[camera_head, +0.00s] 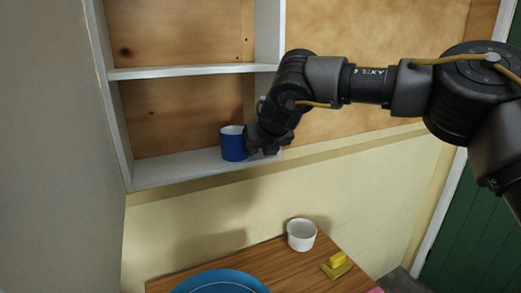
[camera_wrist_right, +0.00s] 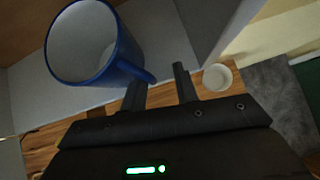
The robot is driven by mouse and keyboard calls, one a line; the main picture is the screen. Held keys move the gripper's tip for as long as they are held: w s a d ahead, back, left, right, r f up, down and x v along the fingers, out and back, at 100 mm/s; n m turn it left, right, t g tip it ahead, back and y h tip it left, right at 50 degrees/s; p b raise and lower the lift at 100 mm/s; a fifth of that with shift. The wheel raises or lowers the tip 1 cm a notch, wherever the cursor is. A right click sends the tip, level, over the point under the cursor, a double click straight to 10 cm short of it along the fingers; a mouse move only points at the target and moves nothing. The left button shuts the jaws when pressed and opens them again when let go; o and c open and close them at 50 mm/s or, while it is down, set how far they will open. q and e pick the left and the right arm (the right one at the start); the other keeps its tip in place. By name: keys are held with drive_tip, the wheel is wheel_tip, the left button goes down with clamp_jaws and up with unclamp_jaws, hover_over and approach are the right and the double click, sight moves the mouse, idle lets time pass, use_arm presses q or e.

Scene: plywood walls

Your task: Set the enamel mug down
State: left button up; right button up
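The blue enamel mug (camera_head: 233,146) with a white inside stands upright on the lower shelf board (camera_head: 180,168). In the right wrist view the mug (camera_wrist_right: 88,45) is at the upper left, with its handle pointing toward my fingers. My right gripper (camera_head: 255,143) is just to the right of the mug in the head view. In the wrist view its two fingers (camera_wrist_right: 160,82) are spread apart. The handle's end is close to the left fingertip; I cannot tell whether they touch. My left gripper is not in view.
The shelf unit has an upper board (camera_head: 180,71) above the mug and side walls (camera_head: 112,120). The shelf left of the mug is clear.

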drive_tip(key=shift+s+d+r+b, duration=0.1)
drive_tip(key=shift+s+r+b, duration=0.2)
drive_tip(key=shift+r, duration=0.05)
drive_tip(key=b+v, duration=0.2)
drive_tip(key=v, duration=0.9)
